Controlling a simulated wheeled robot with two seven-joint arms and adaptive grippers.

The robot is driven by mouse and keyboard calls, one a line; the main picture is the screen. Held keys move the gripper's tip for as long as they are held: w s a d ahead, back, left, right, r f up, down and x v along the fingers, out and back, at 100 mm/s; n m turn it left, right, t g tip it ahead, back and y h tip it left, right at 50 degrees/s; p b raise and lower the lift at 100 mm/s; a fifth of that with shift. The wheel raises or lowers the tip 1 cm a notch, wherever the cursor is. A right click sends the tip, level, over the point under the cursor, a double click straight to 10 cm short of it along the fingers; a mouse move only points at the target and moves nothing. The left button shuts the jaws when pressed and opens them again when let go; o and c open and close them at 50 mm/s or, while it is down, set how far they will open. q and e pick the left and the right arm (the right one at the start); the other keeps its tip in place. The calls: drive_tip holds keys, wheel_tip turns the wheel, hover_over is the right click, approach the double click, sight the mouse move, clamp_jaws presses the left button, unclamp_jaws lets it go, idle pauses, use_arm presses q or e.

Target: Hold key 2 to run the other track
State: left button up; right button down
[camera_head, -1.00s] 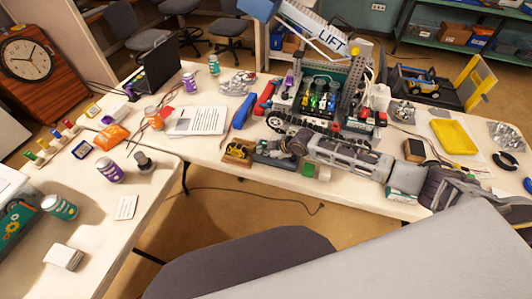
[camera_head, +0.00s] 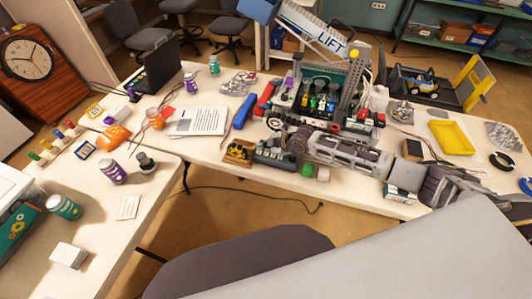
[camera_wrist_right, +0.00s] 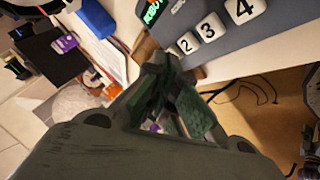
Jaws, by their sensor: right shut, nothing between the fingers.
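The grey control box (camera_head: 274,157) stands near the front edge of the far table. In the right wrist view the box (camera_wrist_right: 215,58) shows white keys and part of a green display. Key 2 (camera_wrist_right: 187,43) is nearest the fingertips, with key 3 (camera_wrist_right: 208,30) and key 4 (camera_wrist_right: 244,10) further right. My right gripper (camera_head: 299,140) reaches in from the right, beside the box. In the wrist view the closed, empty fingertips (camera_wrist_right: 164,64) are just left of and below key 2. I cannot tell whether they touch it. The left gripper is not in view.
A small wooden block with yellow parts (camera_head: 238,151) is left of the box. A blue tool (camera_head: 243,111) and a printed sheet (camera_head: 199,121) lie beyond. A yellow tray (camera_head: 451,137) lies right.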

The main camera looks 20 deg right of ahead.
sight(265, 155)
drive_tip(key=shift+r+p, duration=1.65)
drive_tip(key=shift+r, duration=0.55)
drive_tip(key=shift+s+a+f, duration=0.1)
